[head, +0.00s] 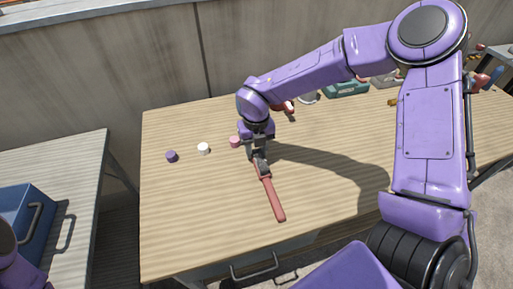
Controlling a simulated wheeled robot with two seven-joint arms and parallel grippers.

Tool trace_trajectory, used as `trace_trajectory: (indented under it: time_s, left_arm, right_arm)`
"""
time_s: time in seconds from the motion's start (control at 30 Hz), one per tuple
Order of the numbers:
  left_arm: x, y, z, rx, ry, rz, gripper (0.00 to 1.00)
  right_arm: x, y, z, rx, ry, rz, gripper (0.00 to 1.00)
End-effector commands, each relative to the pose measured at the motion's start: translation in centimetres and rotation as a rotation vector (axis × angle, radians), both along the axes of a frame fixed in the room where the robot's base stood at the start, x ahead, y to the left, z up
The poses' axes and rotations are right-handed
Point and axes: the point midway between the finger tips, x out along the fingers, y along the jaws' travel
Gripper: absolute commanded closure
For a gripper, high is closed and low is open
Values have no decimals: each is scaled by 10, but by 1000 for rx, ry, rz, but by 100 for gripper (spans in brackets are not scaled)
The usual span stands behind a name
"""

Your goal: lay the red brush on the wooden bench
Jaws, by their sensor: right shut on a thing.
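The red brush (271,197) has a long red handle that points toward the front of the wooden bench (190,215). My right gripper (260,160) points down over the middle of the bench and is shut on the brush's far end. The gripper covers part of that end. The brush is at or very close to the bench top; I cannot tell whether it touches. My left gripper is not in view; only a purple piece of my left arm shows at the lower left edge.
A purple cap (171,156), a white cap (204,148) and a pink cap (235,142) stand left of my right gripper. A teal case (346,89) and other items are at the back. A blue box (22,218) sits on a separate left table. The bench's front left is clear.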

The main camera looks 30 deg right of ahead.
Motion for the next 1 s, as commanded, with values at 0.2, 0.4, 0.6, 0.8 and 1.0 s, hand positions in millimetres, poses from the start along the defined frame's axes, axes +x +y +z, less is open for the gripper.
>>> trace_trajectory:
  time_s: [0.2, 0.4, 0.6, 0.8, 1.0]
  left_arm:
    - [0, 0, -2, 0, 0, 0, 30]
    - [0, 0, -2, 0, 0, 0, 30]
    - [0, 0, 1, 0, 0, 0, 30]
    - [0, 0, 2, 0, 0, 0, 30]
    - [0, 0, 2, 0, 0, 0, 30]
  right_arm:
    - [0, 0, -3, 0, -1, 0, 44]
    - [0, 0, -3, 0, 0, 0, 34]
    - [0, 0, 5, 0, -2, 0, 34]
    - [1, 0, 52, 1, -7, -1, 34]
    - [1, 0, 99, 1, -4, 0, 34]
